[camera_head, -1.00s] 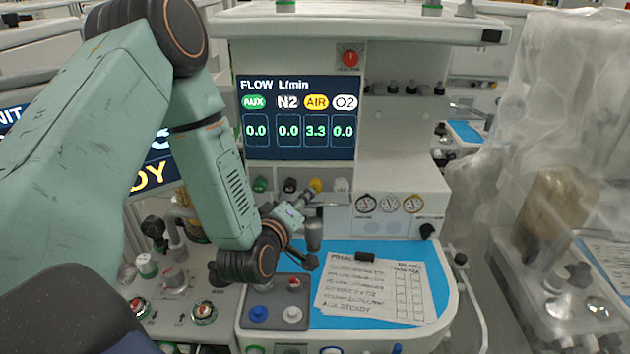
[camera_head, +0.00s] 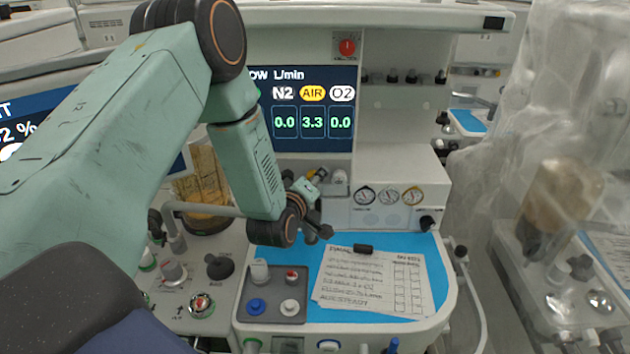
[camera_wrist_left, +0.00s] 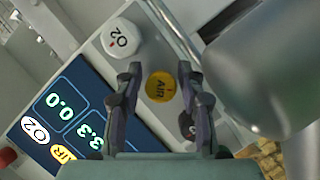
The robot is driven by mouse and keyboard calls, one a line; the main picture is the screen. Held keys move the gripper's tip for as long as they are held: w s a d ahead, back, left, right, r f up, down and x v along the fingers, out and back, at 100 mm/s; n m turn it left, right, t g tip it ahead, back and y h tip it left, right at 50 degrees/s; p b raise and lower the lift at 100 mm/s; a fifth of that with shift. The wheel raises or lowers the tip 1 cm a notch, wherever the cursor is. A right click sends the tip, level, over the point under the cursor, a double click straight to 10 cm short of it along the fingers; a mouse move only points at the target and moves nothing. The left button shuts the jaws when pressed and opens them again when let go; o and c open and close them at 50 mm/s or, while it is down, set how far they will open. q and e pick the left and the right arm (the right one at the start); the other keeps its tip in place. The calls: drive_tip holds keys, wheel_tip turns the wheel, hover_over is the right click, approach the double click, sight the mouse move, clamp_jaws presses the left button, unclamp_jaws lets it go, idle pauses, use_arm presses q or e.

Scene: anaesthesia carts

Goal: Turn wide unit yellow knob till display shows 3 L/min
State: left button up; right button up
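The display (camera_head: 307,108) reads 3.3 under the yellow AIR label and 0.0 under N2 and O2; its left part is hidden by my left arm. The yellow AIR knob (camera_wrist_left: 160,87) shows in the left wrist view between the two fingertips of my left gripper (camera_wrist_left: 158,76). The gripper is open, with a narrow gap on each side of the knob. In the head view the gripper (camera_head: 316,187) is at the knob row and mostly covers the yellow knob. My right gripper is not in view.
The white O2 knob (camera_wrist_left: 122,38) is close beside the AIR knob, and a dark knob (camera_wrist_left: 187,125) is on the other side. Below are a blue worktop (camera_head: 432,262) with a paper sheet (camera_head: 365,283) and a grey tray (camera_head: 272,305) with small knobs.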

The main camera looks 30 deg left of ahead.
use_arm(q)
drive_tip(key=shift+s+a+r, duration=0.2)
drive_tip(key=shift+s+r, duration=0.05)
drive_tip(key=shift+s, duration=0.25)
drive_tip(key=shift+w+d+f, duration=0.2)
drive_tip(key=shift+w+f, duration=0.05)
drive_tip(key=shift+w, duration=0.3)
drive_tip(key=c, duration=0.5)
drive_tip(key=shift+s+a, duration=0.1)
drive_tip(key=shift+a, duration=0.05)
clamp_jaws()
drive_tip(key=shift+r+m+g+p, duration=0.15)
drive_tip(key=shift+m+g+p, duration=0.15)
drive_tip(key=shift+m+p, duration=0.15)
drive_tip(key=shift+m+y, duration=0.4)
drive_tip(key=shift+m, duration=0.05)
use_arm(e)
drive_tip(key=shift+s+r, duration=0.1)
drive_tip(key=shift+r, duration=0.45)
use_arm(q)
drive_tip(key=shift+o, duration=1.7)
unclamp_jaws()
drive_tip(key=shift+o, duration=0.8)
drive_tip(key=shift+s, duration=0.15)
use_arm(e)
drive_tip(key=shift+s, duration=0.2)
